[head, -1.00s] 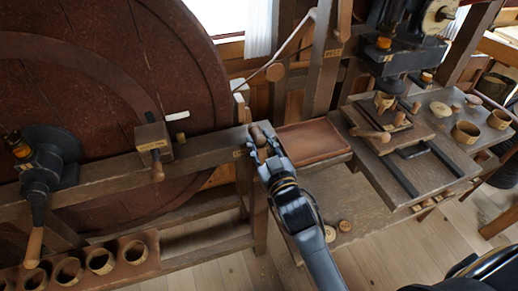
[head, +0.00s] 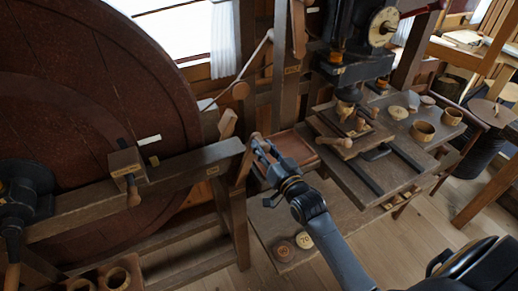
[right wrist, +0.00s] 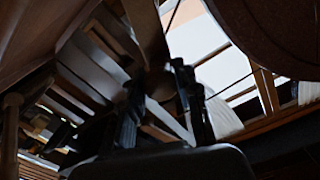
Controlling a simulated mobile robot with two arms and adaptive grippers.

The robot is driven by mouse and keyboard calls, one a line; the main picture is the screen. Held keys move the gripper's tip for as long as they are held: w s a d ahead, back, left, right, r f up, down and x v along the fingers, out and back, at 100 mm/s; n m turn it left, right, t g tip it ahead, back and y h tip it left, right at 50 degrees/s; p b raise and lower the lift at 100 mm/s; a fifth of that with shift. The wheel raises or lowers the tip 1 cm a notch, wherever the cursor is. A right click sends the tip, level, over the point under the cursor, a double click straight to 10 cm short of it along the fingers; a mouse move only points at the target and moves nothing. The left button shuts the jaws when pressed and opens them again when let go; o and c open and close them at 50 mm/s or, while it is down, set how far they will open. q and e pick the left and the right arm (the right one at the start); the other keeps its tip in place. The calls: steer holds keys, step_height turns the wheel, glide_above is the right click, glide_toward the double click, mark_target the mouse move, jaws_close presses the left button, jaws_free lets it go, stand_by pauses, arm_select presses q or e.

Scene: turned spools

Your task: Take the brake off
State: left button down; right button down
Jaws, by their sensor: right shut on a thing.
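The great wooden wheel (head: 90,110) fills the left of the head view. At the right end of its beam a wooden lever (head: 242,168) leans to the right, and I take it for the brake lever. My right gripper (head: 262,150) is shut on the lever's upper end. In the right wrist view, a dark round knob (right wrist: 158,83) sits between the fingers of this gripper (right wrist: 157,105). A tilted wooden block (head: 227,124) stands near the wheel's rim, just left of the lever. The fingers hide part of the grip. My left gripper is out of view.
A brown tray (head: 292,150) lies right behind my right gripper. A workbench with a press (head: 360,55) and turned cups (head: 423,131) stands to the right. A peg block (head: 127,165) sits on the beam. Two round discs (head: 284,251) lie on the low shelf.

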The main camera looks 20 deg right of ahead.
steer(key=shift+d, duration=0.1)
steer(key=c, duration=1)
jaws_free()
steer(key=shift+d, duration=0.15)
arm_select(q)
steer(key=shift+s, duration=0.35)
arm_select(e)
steer(key=shift+o, duration=0.2)
steer(key=shift+f, duration=0.1)
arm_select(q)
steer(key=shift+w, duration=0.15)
arm_select(e)
steer(key=shift+s, duration=0.2)
steer(key=s, duration=1.1)
steer(key=shift+s+d, duration=0.2)
steer(key=shift+s, duration=0.05)
